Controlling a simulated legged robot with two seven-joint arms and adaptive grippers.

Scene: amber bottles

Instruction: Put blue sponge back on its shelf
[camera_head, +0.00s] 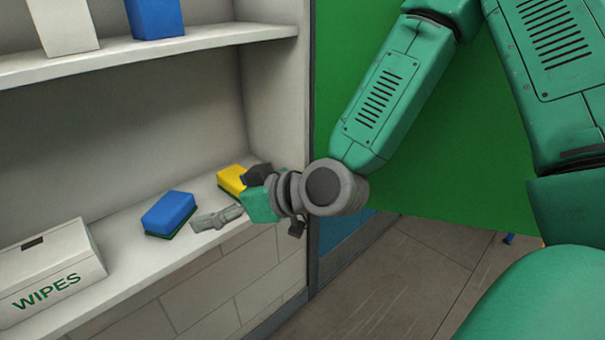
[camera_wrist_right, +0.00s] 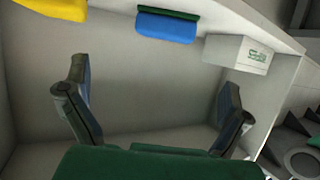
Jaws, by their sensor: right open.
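A blue sponge (camera_head: 168,213) with a dark green underside lies on the lower shelf (camera_head: 150,262) in the head view. It shows at the top of the right wrist view (camera_wrist_right: 167,27), which appears upside down. My right gripper (camera_head: 232,197) reaches over the right end of the lower shelf, just right of the blue sponge and apart from it. Its fingers are spread and empty in the wrist view (camera_wrist_right: 155,88). A yellow sponge (camera_head: 231,180) lies behind the gripper, partly hidden by it. My left gripper is out of view.
A white wipes box (camera_head: 48,268) stands left of the blue sponge on the lower shelf. The upper shelf (camera_head: 150,52) holds a blue object (camera_head: 155,17) and a white one (camera_head: 62,24), both cut off by the frame. A side wall closes the shelves at right.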

